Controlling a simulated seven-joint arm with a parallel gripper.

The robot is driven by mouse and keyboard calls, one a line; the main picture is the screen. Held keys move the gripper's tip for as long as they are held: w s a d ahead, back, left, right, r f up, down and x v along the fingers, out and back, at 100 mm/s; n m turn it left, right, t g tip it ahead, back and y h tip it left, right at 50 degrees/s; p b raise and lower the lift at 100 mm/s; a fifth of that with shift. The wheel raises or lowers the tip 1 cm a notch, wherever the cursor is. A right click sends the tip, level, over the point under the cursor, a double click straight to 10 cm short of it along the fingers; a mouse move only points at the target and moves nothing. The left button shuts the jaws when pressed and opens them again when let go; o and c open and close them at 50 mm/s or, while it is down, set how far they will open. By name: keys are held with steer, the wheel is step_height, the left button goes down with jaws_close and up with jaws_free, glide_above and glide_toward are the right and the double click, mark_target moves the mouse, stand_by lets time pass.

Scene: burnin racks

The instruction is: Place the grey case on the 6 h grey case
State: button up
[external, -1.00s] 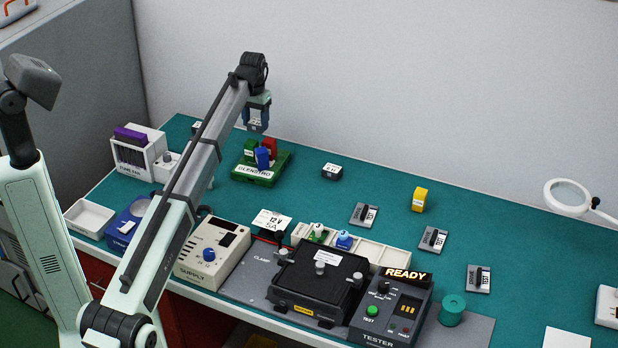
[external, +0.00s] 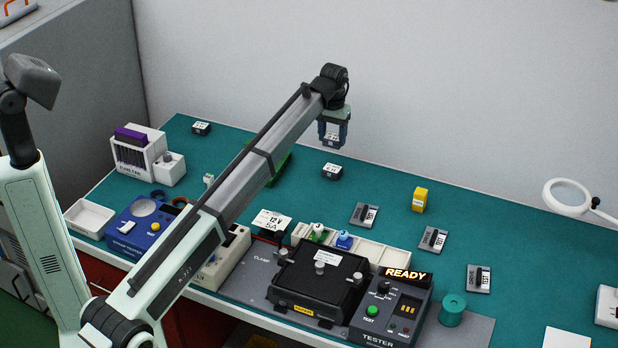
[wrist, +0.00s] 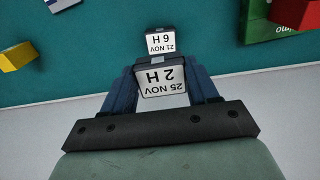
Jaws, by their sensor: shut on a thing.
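My gripper (external: 332,137) is shut on a dark grey case (external: 332,142) with a white label. In the wrist view the held case (wrist: 162,80) reads 25 NOV, 2 H, and sits between the blue fingers (wrist: 164,88). The 6 h grey case (external: 332,171) stands on the teal mat, label up, below the held case in the external view. In the wrist view the 6 h case (wrist: 160,41) reads 21 NOV, 6 H, and appears just beyond the held case. The two look apart, with the held one in the air.
Another labelled case (external: 201,128) stands at the back left. The green holder (external: 279,168) is mostly hidden behind my arm. A yellow block (external: 419,199) and several grey switch modules, one of them here (external: 364,215), lie to the right. The mat around the 6 h case is clear.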

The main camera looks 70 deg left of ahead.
mark_target(332, 137)
steer(key=shift+f, duration=4.35)
steer(key=shift+f, duration=0.1)
steer(key=o, duration=1.1)
step_height(332, 137, up, 12)
steer(key=shift+r, duration=0.15)
